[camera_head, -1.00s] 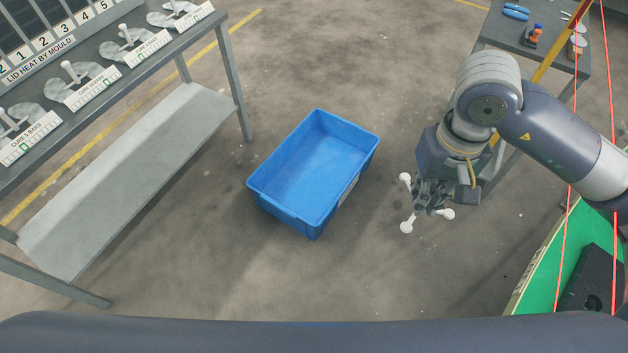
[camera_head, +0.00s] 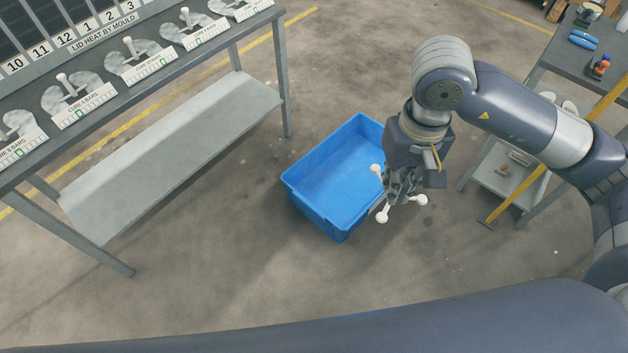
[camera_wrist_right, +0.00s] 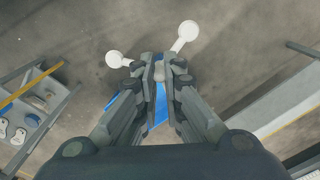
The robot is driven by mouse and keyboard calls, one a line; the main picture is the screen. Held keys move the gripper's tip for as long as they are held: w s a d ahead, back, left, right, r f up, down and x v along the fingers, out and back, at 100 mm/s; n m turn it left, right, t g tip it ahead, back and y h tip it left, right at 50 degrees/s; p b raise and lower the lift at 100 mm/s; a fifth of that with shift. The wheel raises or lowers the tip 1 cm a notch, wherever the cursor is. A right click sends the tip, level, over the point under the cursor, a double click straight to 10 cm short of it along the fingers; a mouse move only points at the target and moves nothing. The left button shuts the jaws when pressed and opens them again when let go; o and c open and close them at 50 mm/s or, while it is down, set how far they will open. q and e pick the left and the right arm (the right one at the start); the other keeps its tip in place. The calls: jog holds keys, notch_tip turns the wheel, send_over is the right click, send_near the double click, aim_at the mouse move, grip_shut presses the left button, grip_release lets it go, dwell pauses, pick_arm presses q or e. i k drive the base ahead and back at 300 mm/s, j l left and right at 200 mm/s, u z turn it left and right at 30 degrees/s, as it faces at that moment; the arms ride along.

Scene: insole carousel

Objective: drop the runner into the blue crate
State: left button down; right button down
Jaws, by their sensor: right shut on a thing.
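The blue crate (camera_head: 340,180) stands empty on the concrete floor in the middle of the head view. My right gripper (camera_head: 402,192) is just to the right of the crate, pointing down, and hides part of its right side. It is shut on the runner (camera_head: 383,214), a branched piece with white round ends sticking out around the fingers. In the right wrist view the runner's white ends (camera_wrist_right: 188,30) show beyond the fingertips (camera_wrist_right: 160,68), and a bit of blue shows between and beside the fingers. My left gripper is not in view.
A long grey bench (camera_head: 150,85) with labelled mould pieces and a lower shelf stands at the left. A second bench (camera_head: 550,65) with tools and a lower shelf is at the upper right, with a yellow post (camera_head: 540,165). The floor in front of the crate is clear.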

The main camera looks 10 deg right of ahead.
aim_at(352, 179)
jog(key=i+l+u, duration=0.3)
jog(key=l+u, duration=0.3)
jog(key=l, duration=0.15)
jog(key=i+l+u, duration=0.1)
jog(key=l+u, duration=0.55)
jog(key=l, duration=1.05)
jog(key=i, duration=0.05)
